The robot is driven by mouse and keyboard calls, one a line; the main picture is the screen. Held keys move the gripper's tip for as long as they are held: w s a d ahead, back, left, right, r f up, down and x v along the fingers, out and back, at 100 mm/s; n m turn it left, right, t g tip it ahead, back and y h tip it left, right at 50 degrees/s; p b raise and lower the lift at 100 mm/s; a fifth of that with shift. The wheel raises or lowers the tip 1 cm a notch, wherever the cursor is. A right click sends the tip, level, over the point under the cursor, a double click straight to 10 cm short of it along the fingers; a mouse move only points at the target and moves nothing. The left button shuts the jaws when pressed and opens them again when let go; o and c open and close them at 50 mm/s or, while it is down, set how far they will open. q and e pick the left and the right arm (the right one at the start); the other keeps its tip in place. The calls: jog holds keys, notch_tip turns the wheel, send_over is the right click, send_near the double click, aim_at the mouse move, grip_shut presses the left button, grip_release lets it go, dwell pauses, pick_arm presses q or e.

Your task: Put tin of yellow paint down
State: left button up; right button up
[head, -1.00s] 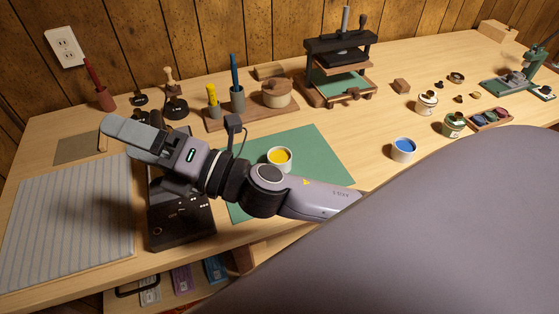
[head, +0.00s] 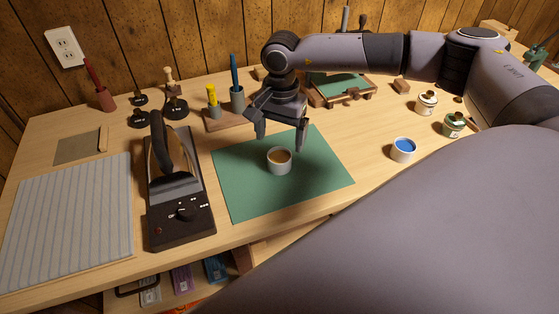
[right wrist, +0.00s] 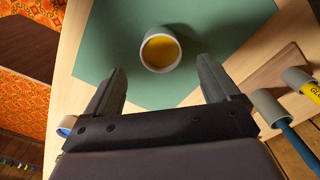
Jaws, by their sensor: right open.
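The tin of yellow paint (head: 279,167) stands upright on the green mat (head: 240,195). In the head view its paint looks brownish in shade; in the right wrist view the tin (right wrist: 160,50) shows yellow paint inside a white rim. My right gripper (head: 280,146) is open above and just behind the tin, with its fingers pointing down. In the right wrist view the open jaws (right wrist: 158,88) are empty and the tin lies beyond the fingertips, apart from them. My left gripper is not in view.
A black iron on its stand (head: 181,215) is left of the mat. A tin of blue paint (head: 403,149) stands to the right. Pen holders (head: 237,99) and a press (head: 340,92) are behind. The mat around the tin is clear.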

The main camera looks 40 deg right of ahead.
aim_at(280, 157)
jog(key=shift+d+f, duration=0.3)
notch_tip(280, 157, down, 6)
jog(key=shift+w+a+f+p, duration=0.15)
jog(key=shift+p, duration=0.25)
jog(key=shift+c, duration=0.4)
jog(key=c, duration=1)
jog(key=shift+c, duration=0.8)
